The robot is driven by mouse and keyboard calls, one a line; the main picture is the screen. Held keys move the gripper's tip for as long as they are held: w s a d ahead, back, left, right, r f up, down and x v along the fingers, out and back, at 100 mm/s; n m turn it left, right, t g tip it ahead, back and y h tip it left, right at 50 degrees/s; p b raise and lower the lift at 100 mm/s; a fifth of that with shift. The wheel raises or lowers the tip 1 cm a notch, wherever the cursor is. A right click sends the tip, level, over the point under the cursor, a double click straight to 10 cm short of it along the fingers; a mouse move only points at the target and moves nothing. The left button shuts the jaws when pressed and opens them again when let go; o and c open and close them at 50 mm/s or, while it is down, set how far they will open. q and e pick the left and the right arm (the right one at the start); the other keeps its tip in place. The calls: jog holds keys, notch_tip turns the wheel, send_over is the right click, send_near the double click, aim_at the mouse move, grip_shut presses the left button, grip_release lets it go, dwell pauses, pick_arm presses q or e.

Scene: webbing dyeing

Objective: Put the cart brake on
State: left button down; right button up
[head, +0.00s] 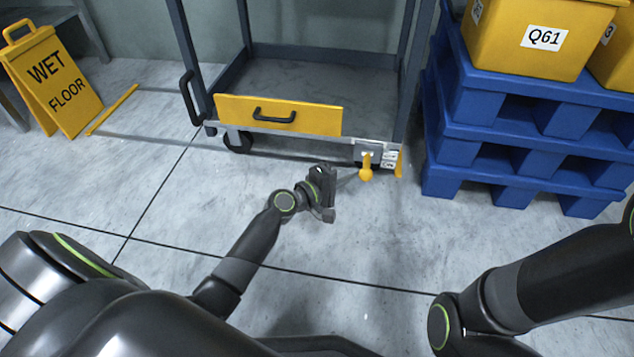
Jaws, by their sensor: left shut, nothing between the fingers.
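The cart (252,53) has a blue-grey frame and stands at the top middle in the head view. A yellow brake lever (366,170) with a rounded end hangs from a small grey plate at the cart's lower right front, beside small white labels (390,158). The labels are too small to read. My left gripper (325,192) is shut and empty, a little left of the lever and below it in the picture, apart from it. My right arm comes in from the right, but its gripper is out of view.
Blue pallets (500,145) carrying yellow bins (525,38) stand close on the right. A yellow wet floor sign (52,80) stands at the left. The floor before the cart is clear.

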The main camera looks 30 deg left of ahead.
pick_arm(q)
jog(key=r+p+v, duration=0.1)
jog(key=p+v, duration=0.1)
jog(key=v, duration=1.4)
jog(key=shift+p, duration=0.4)
jog(key=shift+w, duration=0.1)
